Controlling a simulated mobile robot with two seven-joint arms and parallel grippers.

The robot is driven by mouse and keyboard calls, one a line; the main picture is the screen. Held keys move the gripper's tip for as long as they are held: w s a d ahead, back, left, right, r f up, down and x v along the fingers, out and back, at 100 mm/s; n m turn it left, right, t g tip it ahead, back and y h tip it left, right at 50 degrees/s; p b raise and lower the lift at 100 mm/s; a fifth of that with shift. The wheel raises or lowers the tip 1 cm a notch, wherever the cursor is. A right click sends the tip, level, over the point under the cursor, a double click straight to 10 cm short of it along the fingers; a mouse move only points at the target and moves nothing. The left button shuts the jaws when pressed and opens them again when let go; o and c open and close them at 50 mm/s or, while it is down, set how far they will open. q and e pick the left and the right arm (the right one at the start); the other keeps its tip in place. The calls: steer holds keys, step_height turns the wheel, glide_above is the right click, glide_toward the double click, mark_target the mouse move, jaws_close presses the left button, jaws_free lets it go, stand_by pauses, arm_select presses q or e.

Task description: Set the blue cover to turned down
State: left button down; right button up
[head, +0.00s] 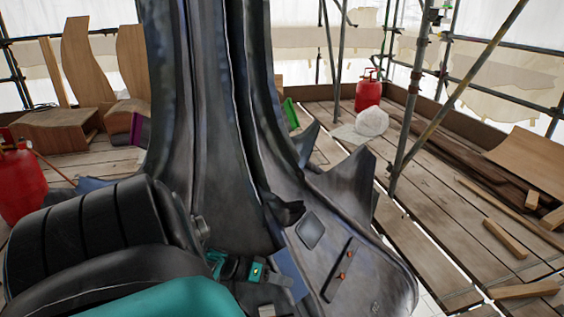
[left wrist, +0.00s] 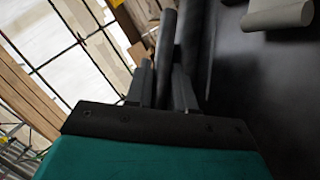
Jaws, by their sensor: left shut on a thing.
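The blue cover (head: 289,268) is a small flat blue piece low on the dark spire (head: 215,110), right of my left gripper. My left gripper (head: 284,283) is at its lower edge in the head view, partly hidden by its own wrist. In the left wrist view the two grey fingers (left wrist: 165,95) are closed on a narrow piece that looks dark there; it appears to be part of the cover. The cover's tilt is hard to tell. My right gripper is not in view.
The spire's flared base has pointed fins (head: 345,182) near the cover. Another blue piece (head: 92,184) shows at left. Red canisters (head: 368,92) stand on the plank deck. Scaffold poles (head: 412,90) and loose timber (head: 506,238) are at right.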

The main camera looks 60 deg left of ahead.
arm_select(q)
steer(key=c, duration=1.1)
jaws_free()
steer(key=p+v, duration=0.1)
steer(key=v, duration=1.2)
steer(key=shift+d+p, duration=0.1)
steer(key=shift+p, duration=0.25)
